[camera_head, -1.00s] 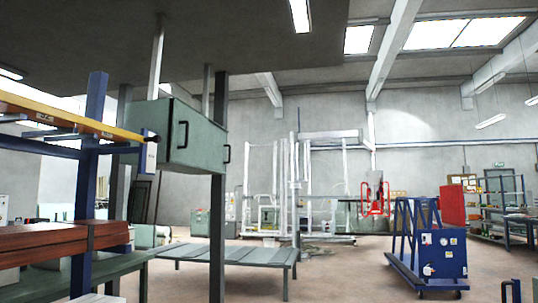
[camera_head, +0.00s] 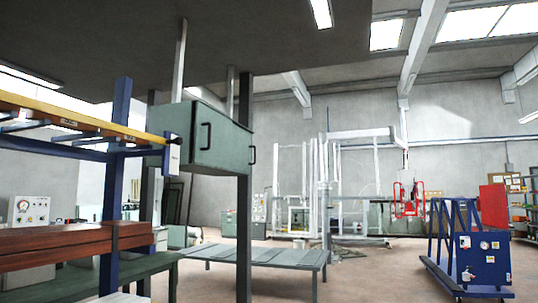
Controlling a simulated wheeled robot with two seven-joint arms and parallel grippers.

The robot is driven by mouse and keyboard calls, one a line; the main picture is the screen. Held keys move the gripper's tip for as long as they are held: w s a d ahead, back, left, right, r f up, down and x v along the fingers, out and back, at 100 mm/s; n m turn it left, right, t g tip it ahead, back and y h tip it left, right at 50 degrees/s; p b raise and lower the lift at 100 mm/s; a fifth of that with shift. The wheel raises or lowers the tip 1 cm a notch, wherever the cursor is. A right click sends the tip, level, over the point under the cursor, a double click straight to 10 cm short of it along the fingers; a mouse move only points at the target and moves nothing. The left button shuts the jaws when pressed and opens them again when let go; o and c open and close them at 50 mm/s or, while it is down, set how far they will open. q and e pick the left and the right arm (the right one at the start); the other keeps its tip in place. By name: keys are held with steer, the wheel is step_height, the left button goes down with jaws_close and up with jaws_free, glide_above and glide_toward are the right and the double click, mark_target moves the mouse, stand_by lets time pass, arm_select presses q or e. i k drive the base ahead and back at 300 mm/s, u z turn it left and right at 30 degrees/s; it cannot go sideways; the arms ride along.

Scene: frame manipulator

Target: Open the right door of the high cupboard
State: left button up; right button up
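The high cupboard (camera_head: 222,143) is a grey-green metal box hung from the ceiling on posts, left of the middle of the head view. A black handle (camera_head: 206,136) shows on its near face and another black handle (camera_head: 253,154) at its right edge. Its doors look closed. I cannot tell for sure which handle belongs to the right door. Neither of my grippers is in view.
A dark post (camera_head: 244,240) rises beside the cupboard.

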mark_target(241, 139)
steer(key=z, duration=0.35)
steer(key=i, duration=1.85)
steer(key=z, duration=0.25)
steer(key=i, duration=2.3)
steer(key=u, duration=1)
steer(key=i, duration=1.65)
steer(key=u, duration=0.55)
